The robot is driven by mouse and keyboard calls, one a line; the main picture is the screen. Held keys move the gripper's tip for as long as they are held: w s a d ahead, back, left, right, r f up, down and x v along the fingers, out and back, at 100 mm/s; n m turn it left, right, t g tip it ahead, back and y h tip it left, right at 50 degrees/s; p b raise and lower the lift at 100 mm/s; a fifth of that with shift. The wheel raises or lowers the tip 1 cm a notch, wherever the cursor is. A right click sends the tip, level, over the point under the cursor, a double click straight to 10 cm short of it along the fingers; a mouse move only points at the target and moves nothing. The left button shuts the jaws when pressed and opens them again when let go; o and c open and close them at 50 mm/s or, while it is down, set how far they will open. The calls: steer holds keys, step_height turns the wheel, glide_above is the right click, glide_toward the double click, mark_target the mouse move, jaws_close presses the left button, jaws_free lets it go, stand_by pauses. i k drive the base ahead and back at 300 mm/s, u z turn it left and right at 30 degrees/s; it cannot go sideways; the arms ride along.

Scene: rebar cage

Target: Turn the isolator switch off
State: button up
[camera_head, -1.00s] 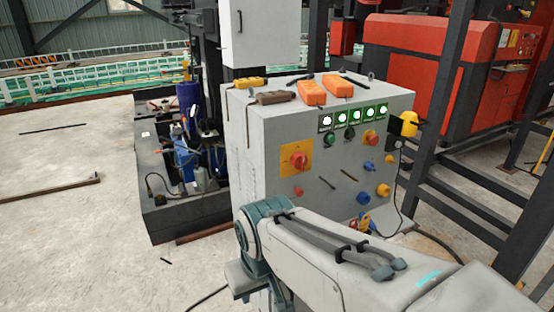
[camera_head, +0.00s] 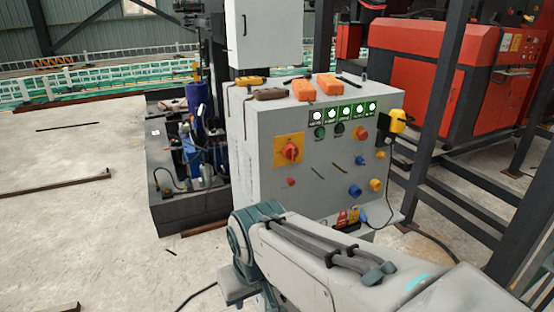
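The isolator switch (camera_head: 290,152) is a red rotary knob on a yellow-orange square plate. It is on the upper left of the front face of a white control cabinet (camera_head: 268,200). The knob's handle looks close to upright, but its exact setting is too small to read. My arm crosses the lower right of the view, in front of and below the cabinet, and covers its lower part. My gripper is not in view. Nothing touches the switch.
Indicator lights (camera_head: 345,113) and several coloured buttons share the panel. Orange pendants (camera_head: 316,88) lie on top, and a yellow pendant (camera_head: 396,121) hangs at the right side. A black steel frame (camera_head: 440,110) stands to the right. A machine base (camera_head: 185,210) stands left; the floor (camera_head: 70,225) further left is mostly open.

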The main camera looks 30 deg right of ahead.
mark_target(290, 151)
steer(key=k, duration=0.35)
steer(key=z, duration=0.75)
steer(key=i, duration=0.5)
